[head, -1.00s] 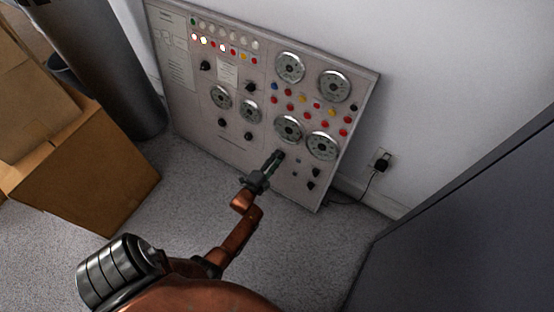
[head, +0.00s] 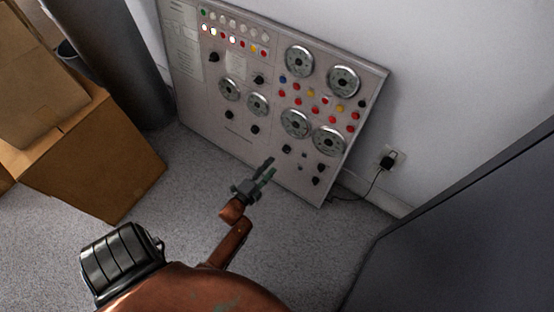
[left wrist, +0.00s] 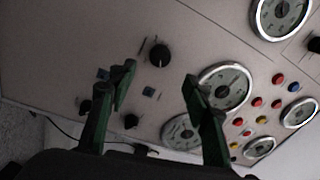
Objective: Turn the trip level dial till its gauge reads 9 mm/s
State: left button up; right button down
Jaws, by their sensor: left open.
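The control panel (head: 245,128) leans against the wall, with round gauges and black knobs. A black knob (head: 286,149) sits below the lower right pair of gauges, of which the left one (head: 295,123) is nearest it. In the left wrist view this knob (left wrist: 160,54) shows beyond and between the fingers, with that gauge (left wrist: 224,87) to its right. Labels and needle readings are too small to read, so I cannot tell which dial is the trip level. My left gripper (head: 270,166) is open and empty, apart from the panel. My right gripper is not in view.
Cardboard boxes (head: 92,165) stand at the left beside a dark grey cylinder (head: 122,65). A plug and cord (head: 387,163) are at the wall right of the panel. A dark cabinet (head: 465,230) stands at the right. Carpet in front of the panel is clear.

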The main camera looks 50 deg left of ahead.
pick_arm(q)
jog(key=shift+v, duration=1.25)
